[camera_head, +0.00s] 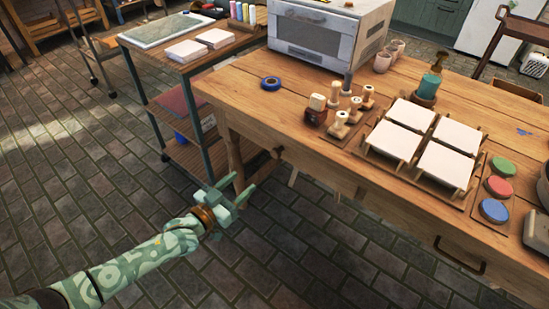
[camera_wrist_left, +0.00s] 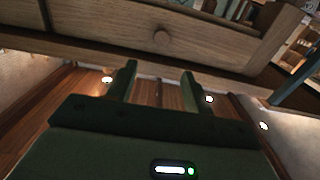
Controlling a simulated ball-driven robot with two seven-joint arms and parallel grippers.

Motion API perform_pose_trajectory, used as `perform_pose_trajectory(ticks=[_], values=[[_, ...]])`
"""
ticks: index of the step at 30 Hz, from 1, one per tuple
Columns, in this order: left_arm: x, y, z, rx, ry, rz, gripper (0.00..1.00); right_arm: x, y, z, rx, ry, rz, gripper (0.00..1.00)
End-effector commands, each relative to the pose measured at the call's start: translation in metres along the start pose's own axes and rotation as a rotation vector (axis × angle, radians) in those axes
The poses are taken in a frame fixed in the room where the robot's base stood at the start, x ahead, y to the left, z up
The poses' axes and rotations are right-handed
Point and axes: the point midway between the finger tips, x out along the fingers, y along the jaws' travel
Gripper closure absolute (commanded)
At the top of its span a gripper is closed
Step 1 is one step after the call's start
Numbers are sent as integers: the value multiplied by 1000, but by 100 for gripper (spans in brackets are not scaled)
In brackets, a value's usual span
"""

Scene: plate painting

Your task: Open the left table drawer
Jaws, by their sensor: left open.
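The wooden work table (camera_head: 225,88) stands at the right in the head view. My left gripper (camera_head: 252,176) is in front of the table's left end, low over the floor. My right gripper is not in view.
A wheeled shelf cart (camera_head: 140,85) stands left of the table. A second drawer with a dark bar handle (camera_head: 460,258) is at the table's right front. Brick floor at left is clear.

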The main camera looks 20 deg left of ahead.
Motion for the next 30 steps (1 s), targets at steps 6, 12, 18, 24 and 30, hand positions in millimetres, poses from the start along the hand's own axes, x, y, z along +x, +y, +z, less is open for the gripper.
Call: perform_pose_trajectory(ticks=[6, 12, 18, 24, 30], values=[[56, 0, 9, -1, -4, 0, 49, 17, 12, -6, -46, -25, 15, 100], [104, 0, 10, -1, -7, 0, 49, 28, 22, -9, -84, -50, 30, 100], [130, 0, 6, -1, -6, -1, 49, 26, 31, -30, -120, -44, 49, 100], [137, 0, 3, 1, -5, -1, 49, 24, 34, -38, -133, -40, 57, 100], [137, 0, 3, 1, -4, -1, 51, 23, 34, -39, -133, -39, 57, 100]])
